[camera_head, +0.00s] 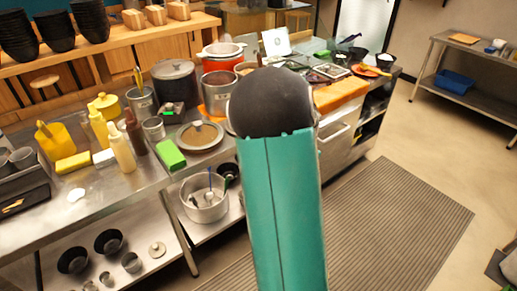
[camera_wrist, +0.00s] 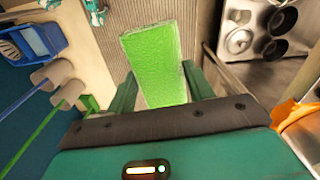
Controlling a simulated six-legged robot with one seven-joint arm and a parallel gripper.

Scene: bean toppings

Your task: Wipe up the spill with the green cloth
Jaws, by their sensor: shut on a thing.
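A bright green, rough-textured cloth (camera_wrist: 153,55) fills the space between the fingers of my gripper (camera_wrist: 160,72) in the wrist view. My gripper is shut on it and the cloth sticks out past the fingertips. In the head view my gripper is not visible; my arm link covers the middle. A small white patch, likely the spill (camera_head: 77,195), lies on the steel counter (camera_head: 105,188) at the left.
A striped mat (camera_head: 400,225) lies on the floor at the right. In the wrist view, long handles (camera_wrist: 40,135) and a blue container (camera_wrist: 33,40) are at the left.

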